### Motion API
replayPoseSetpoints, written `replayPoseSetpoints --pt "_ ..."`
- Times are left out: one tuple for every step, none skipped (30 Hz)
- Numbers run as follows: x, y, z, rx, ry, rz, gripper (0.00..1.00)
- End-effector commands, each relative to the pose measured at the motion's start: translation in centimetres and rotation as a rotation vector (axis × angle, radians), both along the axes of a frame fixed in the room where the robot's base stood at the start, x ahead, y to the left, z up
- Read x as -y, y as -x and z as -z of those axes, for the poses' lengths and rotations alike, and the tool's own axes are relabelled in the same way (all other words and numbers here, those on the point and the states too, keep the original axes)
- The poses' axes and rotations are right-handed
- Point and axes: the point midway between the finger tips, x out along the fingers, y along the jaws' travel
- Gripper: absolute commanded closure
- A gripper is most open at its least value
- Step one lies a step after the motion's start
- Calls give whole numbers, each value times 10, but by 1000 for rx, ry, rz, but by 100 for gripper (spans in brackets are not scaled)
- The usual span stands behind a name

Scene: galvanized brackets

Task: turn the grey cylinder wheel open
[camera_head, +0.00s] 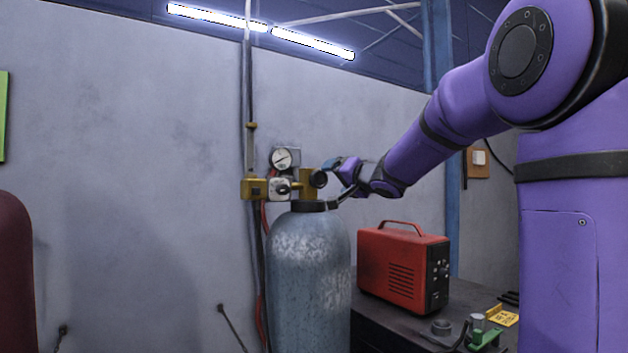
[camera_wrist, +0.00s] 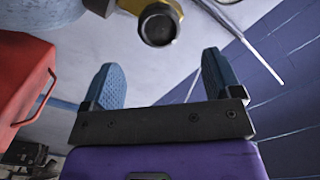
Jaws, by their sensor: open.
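The grey cylinder (camera_head: 308,270) stands upright with a brass valve (camera_head: 306,184) on top. Its wheel (camera_head: 319,179) is a small dark round knob facing right. In the wrist view the wheel (camera_wrist: 159,28) is a dark round end on the brass valve, at top centre. My gripper (camera_head: 339,178) is just right of the wheel. In the wrist view my gripper (camera_wrist: 161,68) is open, its two blue fingers apart with nothing between them. The wheel lies beyond the fingertips, roughly centred between them. I cannot see any contact.
A pressure gauge (camera_head: 283,159) and regulator sit left of the valve. A red machine (camera_head: 403,266) stands on a dark table (camera_head: 372,325) below my arm; it also shows in the wrist view (camera_wrist: 22,75). A dark red cylinder (camera_head: 14,280) stands at far left. The wall is close behind.

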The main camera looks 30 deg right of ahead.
Motion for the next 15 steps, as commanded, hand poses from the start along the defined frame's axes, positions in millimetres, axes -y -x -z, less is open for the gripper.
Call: replayPoseSetpoints --pt "-1 -9 1 -1 1 -1 16" --pt "-1 -14 1 -2 1 -1 16" --pt "-1 -21 1 -2 1 -1 16" --pt "-1 -27 1 -1 1 0 16" --pt "-1 -32 1 -2 0 1 16" --pt "-2 -40 1 -2 1 1 16" --pt "-2 -45 1 -2 1 1 16" --pt "-2 -50 1 -2 1 1 16" --pt "-2 -57 1 -2 2 1 16" --pt "-2 -61 1 -2 1 1 16" --pt "-3 -66 1 -2 1 1 16" --pt "-3 -71 1 -1 1 1 16" --pt "-3 -75 1 -1 1 1 16" --pt "-3 -78 1 -1 1 1 16" --pt "-3 -82 1 -1 1 1 16"
